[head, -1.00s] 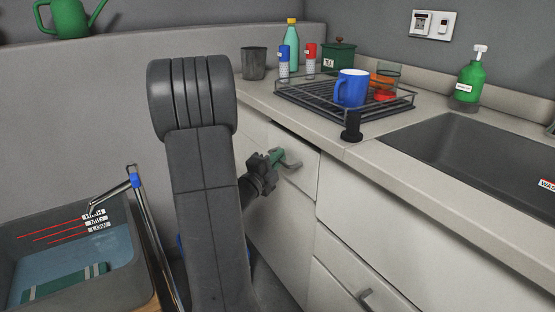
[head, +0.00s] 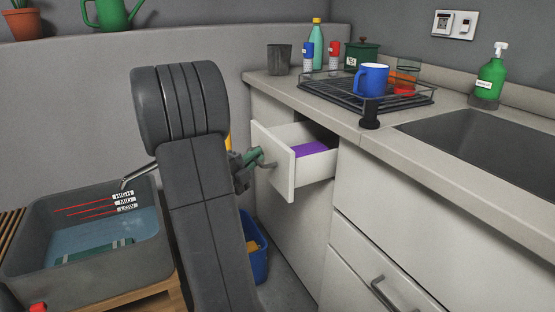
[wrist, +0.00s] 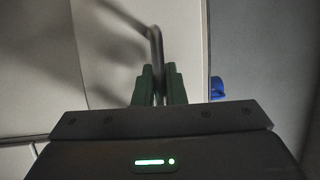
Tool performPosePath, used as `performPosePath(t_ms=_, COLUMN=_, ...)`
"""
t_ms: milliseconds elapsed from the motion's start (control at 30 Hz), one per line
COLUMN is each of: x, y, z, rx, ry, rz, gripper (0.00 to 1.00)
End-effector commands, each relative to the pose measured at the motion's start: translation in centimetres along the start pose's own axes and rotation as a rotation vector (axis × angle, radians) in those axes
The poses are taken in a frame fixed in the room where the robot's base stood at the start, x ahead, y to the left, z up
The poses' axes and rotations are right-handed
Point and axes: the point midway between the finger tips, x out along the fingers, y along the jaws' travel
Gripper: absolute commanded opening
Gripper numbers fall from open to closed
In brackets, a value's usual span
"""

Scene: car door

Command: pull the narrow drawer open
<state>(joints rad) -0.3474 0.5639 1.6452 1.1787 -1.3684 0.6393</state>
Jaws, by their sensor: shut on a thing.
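The narrow drawer (head: 305,172) stands well out from the counter front in the head view, with a purple thing (head: 310,149) lying inside. Its grey bar handle (head: 268,164) is on the front panel, and in the wrist view the handle (wrist: 156,50) runs down between the fingers. My gripper (head: 256,158) has green fingers and is shut on the handle. In the wrist view the gripper (wrist: 159,85) shows both fingers close on either side of the bar. My arm hides part of the area left of the drawer.
The counter (head: 350,120) above holds a wire dish rack (head: 345,92) with a blue mug (head: 371,80). A water-filled grey basin (head: 90,225) stands at left. A blue bin (head: 257,262) is on the floor below the drawer. A wider drawer with a handle (head: 383,292) is at lower right.

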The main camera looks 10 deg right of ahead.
Motion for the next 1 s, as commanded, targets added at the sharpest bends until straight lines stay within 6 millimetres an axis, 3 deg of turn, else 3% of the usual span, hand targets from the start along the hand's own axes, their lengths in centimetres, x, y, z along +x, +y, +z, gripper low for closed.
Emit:
performPosePath(t_ms=200, x=-4.4, y=-0.7, z=1.8, rx=0.001, ry=-0.003, rz=0.002, gripper=0.0)
performPosePath(t_ms=400, x=-6.7, y=-1.3, z=2.8, rx=-0.001, ry=-0.001, rz=0.002, gripper=0.0)
performPosePath(t_ms=967, x=-7.8, y=-1.6, z=3.2, rx=-0.001, ry=0.001, rz=0.003, gripper=0.0)
performPosePath(t_ms=1000, x=-7.8, y=-1.6, z=3.2, rx=-0.001, ry=0.001, rz=0.003, gripper=0.13)
